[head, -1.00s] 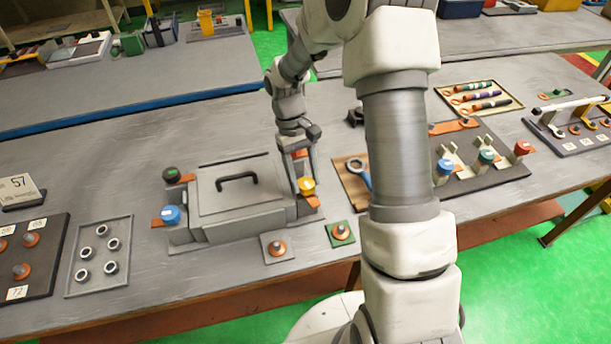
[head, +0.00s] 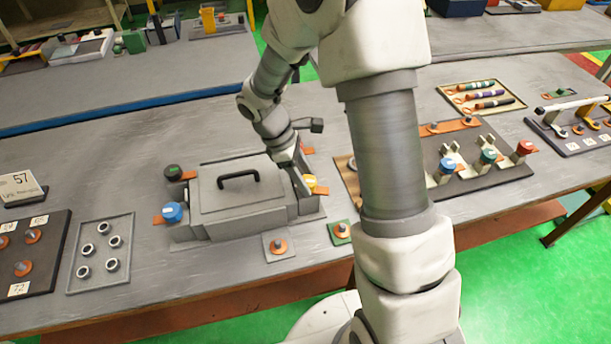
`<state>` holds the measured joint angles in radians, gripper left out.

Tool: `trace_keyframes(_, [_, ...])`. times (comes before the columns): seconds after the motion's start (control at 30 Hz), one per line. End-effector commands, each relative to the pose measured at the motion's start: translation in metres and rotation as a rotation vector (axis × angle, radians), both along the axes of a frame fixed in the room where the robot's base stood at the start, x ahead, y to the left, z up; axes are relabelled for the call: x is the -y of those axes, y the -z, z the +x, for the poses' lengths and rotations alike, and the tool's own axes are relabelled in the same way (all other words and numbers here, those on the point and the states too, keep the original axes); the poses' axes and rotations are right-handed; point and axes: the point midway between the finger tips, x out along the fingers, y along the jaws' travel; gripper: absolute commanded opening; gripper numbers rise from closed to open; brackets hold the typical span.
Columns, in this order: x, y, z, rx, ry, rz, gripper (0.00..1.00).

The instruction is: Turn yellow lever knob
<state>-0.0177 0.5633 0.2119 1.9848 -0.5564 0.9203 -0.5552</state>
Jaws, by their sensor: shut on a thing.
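The yellow lever knob (head: 309,183) is at the right end of the grey box (head: 240,200), on an orange tab. My gripper (head: 303,187) reaches down to it from behind and is tilted. The fingers are shut on the yellow knob and partly hide its left side. The exact contact of the far finger is hidden. The box has a black handle (head: 238,178) on its lid. A blue knob (head: 172,212) and a dark green-topped knob (head: 173,172) are on its left side.
Two small plates with orange knobs, one grey (head: 279,245) and one green (head: 340,232), lie in front of the box. A tray with several rings (head: 101,250) is at left. A board with coloured knobs (head: 470,185) is at right. The table behind the box is clear.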

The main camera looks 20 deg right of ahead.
Motion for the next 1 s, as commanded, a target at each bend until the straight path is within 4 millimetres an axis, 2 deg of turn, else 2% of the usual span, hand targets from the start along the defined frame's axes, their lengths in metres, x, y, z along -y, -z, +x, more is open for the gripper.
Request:
trace_keyframes(0.43, [-0.0010,0.0032,-0.0047,-0.006,-0.288,0.002,0.00])
trace_keyframes(1.0, [-0.0012,0.0037,-0.0055,-0.008,-0.358,0.004,0.00])
